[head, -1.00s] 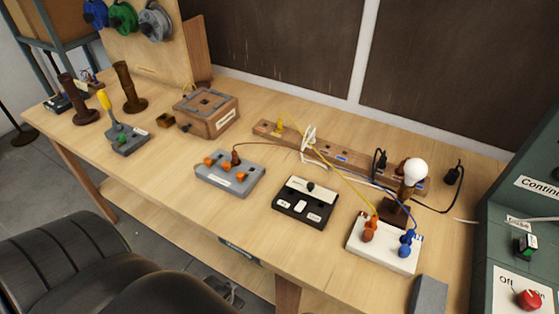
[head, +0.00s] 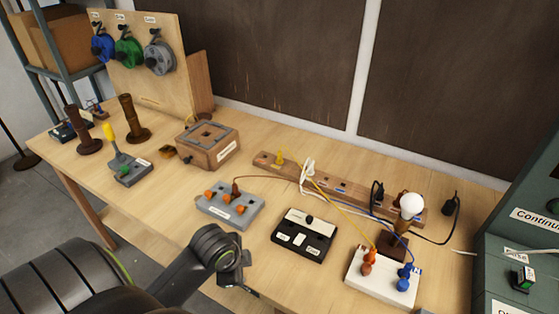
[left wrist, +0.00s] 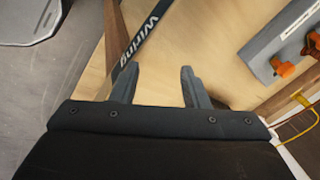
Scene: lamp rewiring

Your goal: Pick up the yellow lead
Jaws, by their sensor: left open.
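The yellow lead (head: 325,191) runs in the head view from a yellow plug (head: 280,158) on the wooden rail (head: 337,188) to the white block (head: 381,280) at the front right. There it meets an orange plug (head: 369,260). A thin yellow wire (left wrist: 303,133) also shows at the right edge of the left wrist view. My left gripper (left wrist: 157,86) is open and empty, above the table's front edge. In the head view my left arm reaches in from the lower left, short of the lead. My right gripper is not in view.
A grey block with orange knobs (head: 230,206) and a black switch box (head: 303,236) stand in front of the rail. A blue lead (head: 371,213) and a lamp with a white bulb (head: 410,205) are close to the yellow lead.

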